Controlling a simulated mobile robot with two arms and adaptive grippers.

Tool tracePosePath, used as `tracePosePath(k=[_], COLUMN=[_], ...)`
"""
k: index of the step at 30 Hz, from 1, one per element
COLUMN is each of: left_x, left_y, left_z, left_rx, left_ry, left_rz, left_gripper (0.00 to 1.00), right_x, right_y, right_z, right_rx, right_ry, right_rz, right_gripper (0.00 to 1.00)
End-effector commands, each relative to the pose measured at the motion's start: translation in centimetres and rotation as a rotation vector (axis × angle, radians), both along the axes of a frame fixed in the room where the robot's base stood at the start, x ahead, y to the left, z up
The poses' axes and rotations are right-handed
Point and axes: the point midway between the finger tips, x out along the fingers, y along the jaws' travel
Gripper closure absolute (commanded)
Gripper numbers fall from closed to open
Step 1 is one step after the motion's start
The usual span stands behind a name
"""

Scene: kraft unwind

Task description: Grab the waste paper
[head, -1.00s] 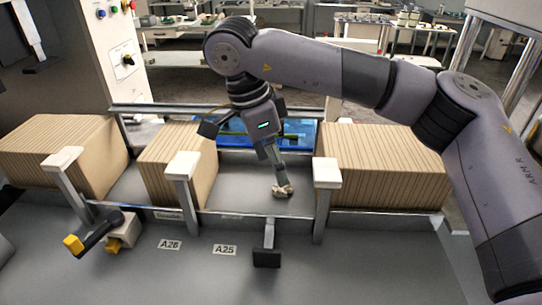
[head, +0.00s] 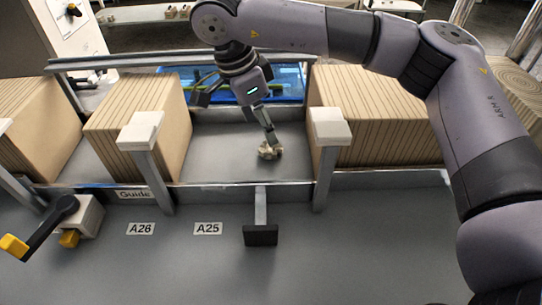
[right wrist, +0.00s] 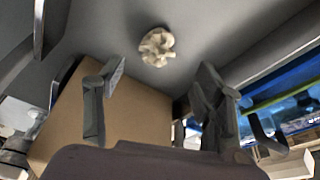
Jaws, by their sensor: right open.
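The waste paper (head: 270,151) is a small crumpled off-white ball on the grey floor of the bay between two stacks of brown board. My right gripper (head: 268,137) points down just above and behind it in the head view. In the right wrist view the waste paper (right wrist: 157,46) lies beyond the fingertips, between their lines. The right gripper (right wrist: 160,85) is open, with nothing between its fingers. Whether a finger touches the paper cannot be told from the head view. My left gripper is not in view.
Brown stacks stand left (head: 140,125) and right (head: 375,120) of the bay. White-capped posts (head: 140,130) rise at its front edge. A blue tray (head: 285,82) lies behind. A crank with a yellow handle (head: 15,246) is at front left.

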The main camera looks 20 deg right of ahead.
Motion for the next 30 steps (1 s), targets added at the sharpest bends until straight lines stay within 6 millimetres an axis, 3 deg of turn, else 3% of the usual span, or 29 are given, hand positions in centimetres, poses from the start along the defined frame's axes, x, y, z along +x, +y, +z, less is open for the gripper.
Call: tracePosePath(k=[5,8,18,25,30], left_x=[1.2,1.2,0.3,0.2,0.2], left_y=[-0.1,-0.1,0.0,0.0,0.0], left_z=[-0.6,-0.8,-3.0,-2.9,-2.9], left_rx=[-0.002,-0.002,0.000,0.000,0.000], left_ry=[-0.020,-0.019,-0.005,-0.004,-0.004], left_rz=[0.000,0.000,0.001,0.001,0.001], left_gripper=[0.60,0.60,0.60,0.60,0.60], right_x=[0.0,0.0,-0.1,0.0,0.0], right_y=[-0.3,-0.4,-1.7,-1.7,-1.7], right_z=[-1.2,-1.8,-6.2,-6.1,-6.1], right_rx=[0.001,0.001,0.000,0.001,0.001], right_ry=[-0.001,0.000,0.000,-0.001,-0.001], right_rz=[0.000,0.000,-0.001,0.000,0.000], right_gripper=[0.37,0.37,0.37,0.37,0.48])
